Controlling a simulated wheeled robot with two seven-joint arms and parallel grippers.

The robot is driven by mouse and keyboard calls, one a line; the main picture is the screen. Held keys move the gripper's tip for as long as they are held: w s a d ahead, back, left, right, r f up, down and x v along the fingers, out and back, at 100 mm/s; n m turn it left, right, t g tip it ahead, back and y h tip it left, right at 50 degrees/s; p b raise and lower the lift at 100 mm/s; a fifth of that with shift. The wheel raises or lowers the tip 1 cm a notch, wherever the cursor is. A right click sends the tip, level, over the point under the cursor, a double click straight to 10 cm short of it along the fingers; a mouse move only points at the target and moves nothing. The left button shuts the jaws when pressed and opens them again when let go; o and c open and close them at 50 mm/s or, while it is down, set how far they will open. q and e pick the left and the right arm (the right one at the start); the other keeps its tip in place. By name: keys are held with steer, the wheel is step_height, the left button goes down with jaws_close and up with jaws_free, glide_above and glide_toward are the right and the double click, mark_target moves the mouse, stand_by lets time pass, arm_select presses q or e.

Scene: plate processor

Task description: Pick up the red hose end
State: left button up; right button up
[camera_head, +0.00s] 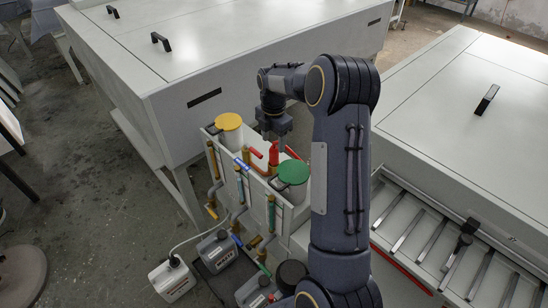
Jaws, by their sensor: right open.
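A red upright piece (273,157), which looks like the red hose end, stands in the white tank unit between the yellow lid and the green lid. My right gripper (276,139) points down just above it. The gripper is open, but its fingers are small and dark here. I cannot tell whether they are around the red piece or only above it. A thin red hose shows just right of it, and a short red handle (256,153) is to its left. My left gripper is not in view.
The tank unit carries a yellow lid (229,121) and a green lid (293,172), with pipes and valves on its front. Large white machines (180,70) stand behind and right.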

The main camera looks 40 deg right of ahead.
steer(key=shift+d+f, duration=0.15)
steer(key=shift+f, duration=0.35)
step_height(320, 180, down, 7)
steer(key=shift+w+f+p, duration=0.1)
steer(key=shift+p, duration=0.9)
steer(key=c, duration=1.1)
step_height(320, 180, up, 9)
steer(key=shift+r+b, duration=0.15)
steer(key=shift+b, duration=0.7)
steer(key=shift+c, duration=0.2)
step_height(320, 180, up, 5)
steer(key=p, duration=0.3)
step_height(320, 180, up, 5)
steer(key=p, duration=0.4)
glide_above(274, 156)
steer(key=w+d, duration=0.1)
steer(key=shift+w, duration=0.1)
